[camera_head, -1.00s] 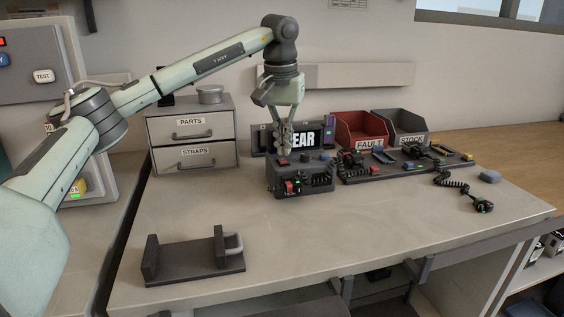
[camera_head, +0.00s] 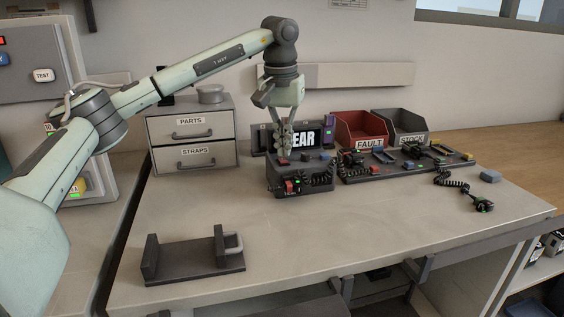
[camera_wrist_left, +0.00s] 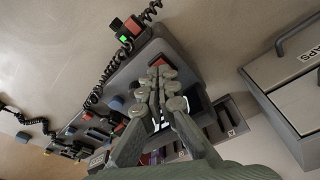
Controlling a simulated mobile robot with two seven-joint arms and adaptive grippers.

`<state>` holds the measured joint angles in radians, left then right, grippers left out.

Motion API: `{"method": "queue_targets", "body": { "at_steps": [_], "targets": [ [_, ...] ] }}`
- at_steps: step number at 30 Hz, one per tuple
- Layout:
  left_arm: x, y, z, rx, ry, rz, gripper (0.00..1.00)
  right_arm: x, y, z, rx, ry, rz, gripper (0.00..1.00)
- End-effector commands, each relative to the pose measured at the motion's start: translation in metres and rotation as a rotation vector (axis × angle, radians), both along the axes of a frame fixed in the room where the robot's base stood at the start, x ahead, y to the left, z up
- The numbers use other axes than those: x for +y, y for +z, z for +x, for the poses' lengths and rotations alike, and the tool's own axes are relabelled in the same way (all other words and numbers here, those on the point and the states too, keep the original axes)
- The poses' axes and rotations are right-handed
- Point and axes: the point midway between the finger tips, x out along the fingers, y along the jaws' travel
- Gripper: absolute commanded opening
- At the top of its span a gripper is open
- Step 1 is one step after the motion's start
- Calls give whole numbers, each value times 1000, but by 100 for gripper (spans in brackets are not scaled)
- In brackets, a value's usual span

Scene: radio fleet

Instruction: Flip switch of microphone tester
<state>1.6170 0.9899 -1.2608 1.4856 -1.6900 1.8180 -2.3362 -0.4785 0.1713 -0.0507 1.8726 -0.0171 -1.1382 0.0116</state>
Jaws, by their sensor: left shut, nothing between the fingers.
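The microphone tester, taken to be the dark box (camera_head: 310,183), stands near the back of the bench. It has red and blue parts on top and a red part and green light on its front. My left gripper (camera_head: 284,154) points down over the left of its top, fingers shut and empty, with the tips at a red switch (camera_head: 283,161). I cannot tell whether they touch it. In the left wrist view the shut fingertips (camera_wrist_left: 160,72) lie over the box (camera_wrist_left: 128,74) and hide part of its top. My right gripper is out of view.
A display (camera_head: 303,138) reading "EAR", partly hidden by the gripper, stands behind the box. Red (camera_head: 361,131) and grey (camera_head: 408,128) bins and a rack of radio parts (camera_head: 400,170) are right. Drawers (camera_head: 192,142) stand left, a dark cradle (camera_head: 195,265) in front. The bench middle is clear.

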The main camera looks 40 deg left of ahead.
Motion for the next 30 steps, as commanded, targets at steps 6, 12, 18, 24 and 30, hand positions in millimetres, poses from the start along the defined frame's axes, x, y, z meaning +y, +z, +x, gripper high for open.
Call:
{"method": "queue_targets", "body": {
  "at_steps": [6,12,18,24,30],
  "targets": [
    [0,-4,0,0,0,0,0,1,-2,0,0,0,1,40],
    [0,-7,0,0,0,0,0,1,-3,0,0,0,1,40],
    [0,-10,0,0,0,0,0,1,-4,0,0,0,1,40],
    [0,-13,0,1,0,0,0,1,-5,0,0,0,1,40],
    [0,-15,0,0,0,0,0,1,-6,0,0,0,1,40]
  ]
}}
